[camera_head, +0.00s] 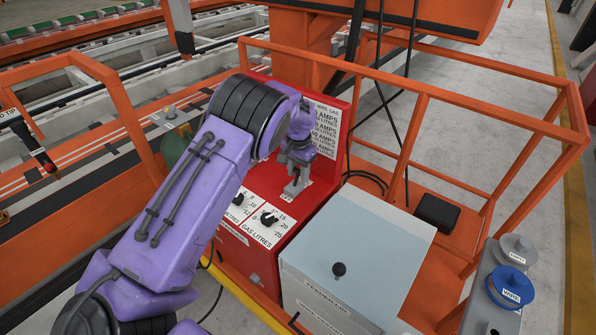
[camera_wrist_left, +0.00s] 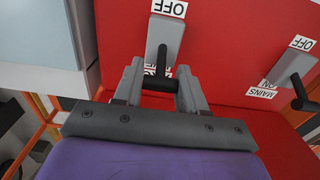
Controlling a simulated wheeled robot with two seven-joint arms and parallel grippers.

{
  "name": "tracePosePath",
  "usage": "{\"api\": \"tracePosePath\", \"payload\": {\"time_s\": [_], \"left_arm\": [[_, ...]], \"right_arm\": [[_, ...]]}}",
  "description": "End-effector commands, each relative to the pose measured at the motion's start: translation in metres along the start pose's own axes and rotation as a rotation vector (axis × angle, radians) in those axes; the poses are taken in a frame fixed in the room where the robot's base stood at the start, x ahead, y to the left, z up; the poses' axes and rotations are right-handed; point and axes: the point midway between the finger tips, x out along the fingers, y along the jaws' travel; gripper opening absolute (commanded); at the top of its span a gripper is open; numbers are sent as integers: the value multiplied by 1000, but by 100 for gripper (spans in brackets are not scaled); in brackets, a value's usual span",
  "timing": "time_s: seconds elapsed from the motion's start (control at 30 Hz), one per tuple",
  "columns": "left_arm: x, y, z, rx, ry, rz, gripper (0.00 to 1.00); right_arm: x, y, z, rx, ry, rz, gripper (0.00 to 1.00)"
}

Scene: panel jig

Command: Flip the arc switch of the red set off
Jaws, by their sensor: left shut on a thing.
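The red set (camera_head: 262,180) stands in the middle of the head view, with white dials and a sloping front. My left gripper (camera_head: 297,160) reaches down over its front from the upper left. In the left wrist view, my left gripper (camera_wrist_left: 159,78) is shut on the black lever (camera_wrist_left: 158,84) of a grey switch plate (camera_wrist_left: 166,36). An OFF label (camera_wrist_left: 168,8) sits at the plate's far end, and the lever lies toward the other end. The label there is mostly hidden by lever and fingers. My right gripper is not in view.
A second switch (camera_wrist_left: 282,69), labelled MAINS, stands to the right in the left wrist view, its lever away from its OFF label. A pale grey box (camera_head: 355,250) stands beside the red set. Orange rails (camera_head: 490,115) surround the area. A blue WIRE spool (camera_head: 510,288) is at lower right.

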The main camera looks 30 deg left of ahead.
Motion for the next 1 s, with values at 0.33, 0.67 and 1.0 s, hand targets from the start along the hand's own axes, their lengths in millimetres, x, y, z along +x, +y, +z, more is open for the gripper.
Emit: {"api": "tracePosePath", "payload": {"time_s": [0.33,0.67,1.0], "left_arm": [[0,1,4,-6,104,5,10],[2,2,21,-5,377,8,6],[6,2,37,-3,673,8,6]], "right_arm": [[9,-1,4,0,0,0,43],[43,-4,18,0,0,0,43],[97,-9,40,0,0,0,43]]}}
